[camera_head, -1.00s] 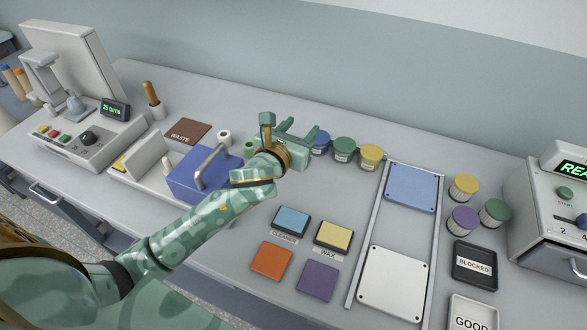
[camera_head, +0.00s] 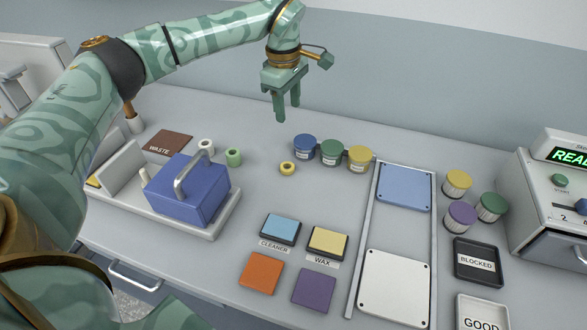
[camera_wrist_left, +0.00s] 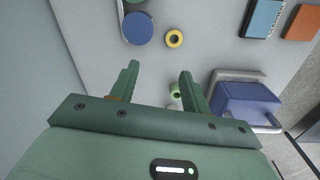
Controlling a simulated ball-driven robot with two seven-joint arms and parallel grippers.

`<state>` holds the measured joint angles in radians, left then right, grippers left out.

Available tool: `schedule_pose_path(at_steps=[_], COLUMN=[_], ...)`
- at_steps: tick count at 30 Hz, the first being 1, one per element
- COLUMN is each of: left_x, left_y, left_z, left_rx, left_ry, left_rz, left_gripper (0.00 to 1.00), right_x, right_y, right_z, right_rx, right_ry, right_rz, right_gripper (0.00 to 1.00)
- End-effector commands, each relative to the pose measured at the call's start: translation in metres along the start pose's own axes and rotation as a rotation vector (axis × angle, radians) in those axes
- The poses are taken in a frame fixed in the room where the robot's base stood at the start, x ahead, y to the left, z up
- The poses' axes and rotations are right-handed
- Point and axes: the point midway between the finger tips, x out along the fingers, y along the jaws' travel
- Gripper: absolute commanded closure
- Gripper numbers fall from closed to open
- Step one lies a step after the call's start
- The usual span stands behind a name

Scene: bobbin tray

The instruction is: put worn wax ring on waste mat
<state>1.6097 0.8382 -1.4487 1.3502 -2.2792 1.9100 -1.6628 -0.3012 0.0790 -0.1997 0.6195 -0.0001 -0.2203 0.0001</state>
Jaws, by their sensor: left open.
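A small yellow ring (camera_head: 287,168), which I take as the wax ring, lies flat on the grey table in front of the blue jar; its wear is too small to tell. It also shows in the left wrist view (camera_wrist_left: 174,38), beyond the fingertips. The brown waste mat (camera_head: 168,142), labelled WASTE, lies at the back left, partly bordered by the tray's upright wall. My left gripper (camera_head: 287,112) is open and empty, raised above the back of the table with its fingers pointing down. My right gripper is out of view.
A white ring (camera_head: 206,146) and a green ring (camera_head: 233,157) stand between mat and yellow ring. A blue block with a handle (camera_head: 190,190) sits in a tray. Jars (camera_head: 332,152) stand right of the ring. Cleaner pad (camera_head: 281,228) and wax pad (camera_head: 328,241) lie in front.

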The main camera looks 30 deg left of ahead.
Motion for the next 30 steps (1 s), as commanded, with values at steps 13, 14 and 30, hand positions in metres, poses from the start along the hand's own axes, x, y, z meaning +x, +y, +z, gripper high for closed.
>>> schedule_pose_path(at_steps=[13,14,30], left_x=[0.076,0.083,0.147], left_y=[-0.023,-0.024,-0.029], left_z=[0.001,0.001,0.008], left_rx=[-0.091,-0.091,-0.089], left_ry=[0.007,0.007,0.006], left_rz=[-0.091,-0.092,-0.089], left_gripper=[0.53,0.53,0.53], right_x=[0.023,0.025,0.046], right_y=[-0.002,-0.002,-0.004], right_z=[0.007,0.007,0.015], right_rx=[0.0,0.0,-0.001], right_ry=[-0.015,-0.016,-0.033], right_rz=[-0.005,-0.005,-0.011], right_gripper=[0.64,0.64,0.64])
